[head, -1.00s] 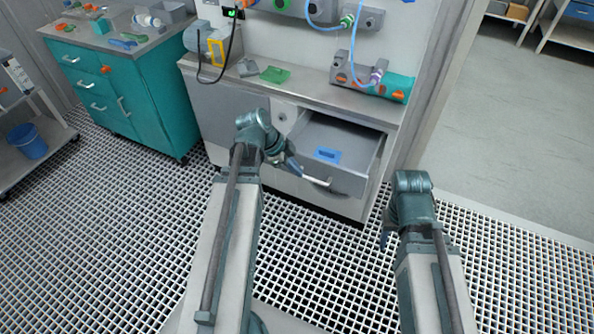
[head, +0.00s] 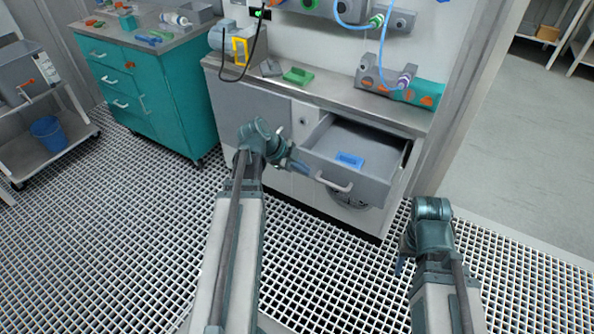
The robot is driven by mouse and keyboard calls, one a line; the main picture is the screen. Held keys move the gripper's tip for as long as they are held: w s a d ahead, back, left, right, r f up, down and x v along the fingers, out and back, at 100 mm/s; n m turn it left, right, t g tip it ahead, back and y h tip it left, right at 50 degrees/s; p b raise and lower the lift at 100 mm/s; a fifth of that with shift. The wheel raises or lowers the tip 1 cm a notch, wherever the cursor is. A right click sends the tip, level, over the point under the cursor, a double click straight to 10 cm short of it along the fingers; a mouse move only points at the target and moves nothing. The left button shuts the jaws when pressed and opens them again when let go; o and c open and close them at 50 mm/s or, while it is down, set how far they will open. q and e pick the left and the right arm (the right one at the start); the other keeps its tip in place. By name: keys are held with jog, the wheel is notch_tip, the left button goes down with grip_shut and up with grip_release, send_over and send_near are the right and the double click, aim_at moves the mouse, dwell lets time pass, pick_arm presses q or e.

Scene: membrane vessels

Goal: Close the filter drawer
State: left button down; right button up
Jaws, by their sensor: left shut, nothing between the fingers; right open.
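The filter drawer (head: 380,182) stands pulled out of the grey cabinet below the worktop. Its front carries a light bar handle (head: 334,182). A blue item (head: 350,159) is at the drawer, near its front edge. My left gripper (head: 303,168) is shut and empty, at the left end of the drawer front, close to the handle. I cannot tell whether it touches. My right gripper (head: 399,266) is low over the floor grating, right of and below the drawer, apart from it; its fingers are mostly hidden by the wrist.
The worktop (head: 340,98) above holds a green block (head: 298,76) and a grey-teal unit with a blue hose (head: 400,85). A teal cabinet (head: 150,95) stands left. A cart with a blue bucket (head: 48,134) is far left. The grated floor in front is clear.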

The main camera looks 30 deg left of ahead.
pick_arm(q)
jog(key=b+x, duration=0.2)
jog(key=x, duration=0.1)
jog(key=shift+w+f, duration=0.1)
jog(key=shift+f, duration=0.3)
jog(key=w, duration=0.3)
jog(key=shift+d, duration=0.15)
jog(key=shift+w+d, duration=0.1)
jog(key=shift+w, duration=0.55)
pick_arm(e)
jog(key=shift+f, duration=1.55)
pick_arm(q)
jog(key=w, duration=2.1)
jog(key=shift+w+d, duration=0.3)
jog(key=shift+w, duration=0.05)
jog(key=shift+w+r, duration=0.1)
jog(key=shift+w, duration=0.15)
jog(key=shift+w, duration=0.1)
jog(key=shift+d, duration=0.15)
pick_arm(e)
jog(key=shift+a, duration=0.1)
